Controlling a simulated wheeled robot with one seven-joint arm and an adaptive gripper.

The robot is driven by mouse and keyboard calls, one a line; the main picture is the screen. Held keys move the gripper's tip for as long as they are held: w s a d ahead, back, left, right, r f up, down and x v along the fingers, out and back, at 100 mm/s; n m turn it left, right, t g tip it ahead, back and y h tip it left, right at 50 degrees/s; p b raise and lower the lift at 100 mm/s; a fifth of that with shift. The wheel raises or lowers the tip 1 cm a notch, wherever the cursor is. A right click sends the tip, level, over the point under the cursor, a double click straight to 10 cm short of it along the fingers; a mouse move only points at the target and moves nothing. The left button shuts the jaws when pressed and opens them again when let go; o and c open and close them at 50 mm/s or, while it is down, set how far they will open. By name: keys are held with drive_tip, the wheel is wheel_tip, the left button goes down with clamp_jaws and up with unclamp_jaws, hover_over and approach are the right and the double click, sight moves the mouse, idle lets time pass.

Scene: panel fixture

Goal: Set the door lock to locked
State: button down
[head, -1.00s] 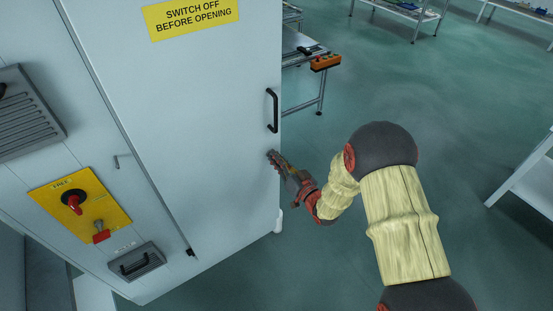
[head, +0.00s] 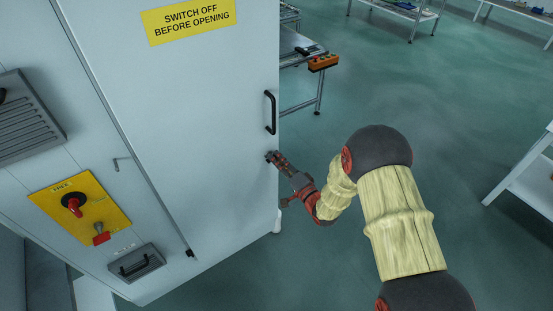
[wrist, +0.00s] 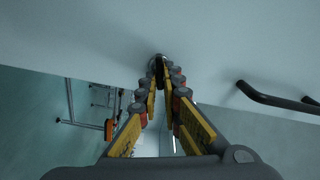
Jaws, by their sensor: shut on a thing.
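The door lock (wrist: 157,60) shows in the wrist view as a small dark and grey piece on the pale door, between my fingertips and mostly hidden by them. My gripper (head: 271,157) is at the door's right edge in the head view, just below the black door handle (head: 271,112). In the wrist view my gripper (wrist: 161,80) has its fingers drawn together, shut on the lock's small turning part. Its setting cannot be read. The cabinet door (head: 190,110) looks closed.
A yellow plate with a red rotary switch (head: 73,204) and a red tag is on the panel left of the door. The door handle (wrist: 270,97) is close on the right in the wrist view. A workbench with an orange control box (head: 323,63) stands behind. Open floor lies right.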

drive_tip(key=shift+f+m, duration=0.1)
drive_tip(key=shift+m, duration=1.3)
drive_tip(key=c, duration=2)
unclamp_jaws()
drive_tip(key=shift+f, duration=0.1)
drive_tip(key=v, duration=1.2)
